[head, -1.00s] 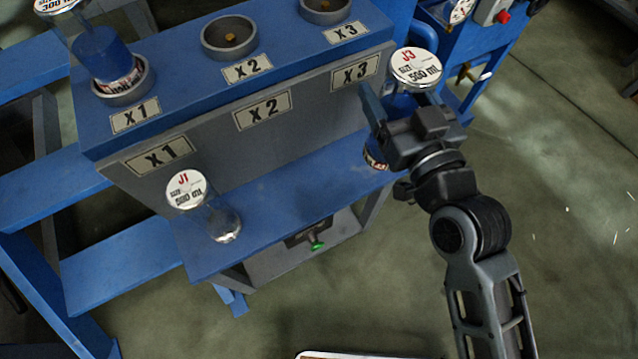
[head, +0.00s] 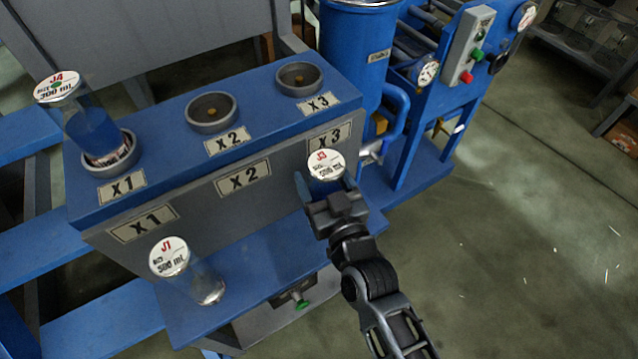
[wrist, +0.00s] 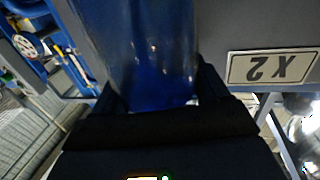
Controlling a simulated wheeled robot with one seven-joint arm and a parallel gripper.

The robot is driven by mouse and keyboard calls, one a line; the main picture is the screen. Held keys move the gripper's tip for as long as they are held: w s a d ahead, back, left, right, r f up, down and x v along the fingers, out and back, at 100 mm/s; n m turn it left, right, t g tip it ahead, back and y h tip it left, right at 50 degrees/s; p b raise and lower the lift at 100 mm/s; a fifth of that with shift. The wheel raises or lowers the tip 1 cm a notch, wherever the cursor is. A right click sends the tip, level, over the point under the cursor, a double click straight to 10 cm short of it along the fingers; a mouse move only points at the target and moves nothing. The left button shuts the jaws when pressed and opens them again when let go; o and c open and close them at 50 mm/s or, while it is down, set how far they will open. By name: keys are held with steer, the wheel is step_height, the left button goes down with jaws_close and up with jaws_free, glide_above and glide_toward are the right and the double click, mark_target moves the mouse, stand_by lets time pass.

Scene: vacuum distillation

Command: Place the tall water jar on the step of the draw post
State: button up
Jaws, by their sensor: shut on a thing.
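My gripper (head: 325,192) is shut on a clear jar whose white lid (head: 326,165) reads J3 and seems to read 500 mL. The jar is in front of the grey X3 panel, above the right part of the blue lower shelf (head: 255,255). My gripper hides its lower part, so I cannot tell whether it touches the shelf. In the wrist view the jar's glass body (wrist: 150,55) looks blue and stands between the fingers. No label marks the draw post or its step.
A second jar, J1 (head: 207,288), stands on the left of the lower shelf. Jar J4 (head: 92,130), with blue contents, sits in the X1 ring. The X2 ring (head: 211,112) and X3 ring (head: 299,78) are empty. A blue machine (head: 440,85) stands at the right.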

steer(key=shift+w+a+f+b, duration=0.15)
steer(key=shift+f+b, duration=0.45)
steer(key=shift+f, duration=0.45)
steer(key=shift+w+a+f+b, duration=0.1)
steer(key=shift+f+b, duration=0.5)
steer(key=shift+f, duration=0.55)
steer(key=shift+f, duration=0.1)
steer(key=o, duration=1.6)
steer(key=shift+s, duration=0.1)
steer(key=shift+c, duration=0.2)
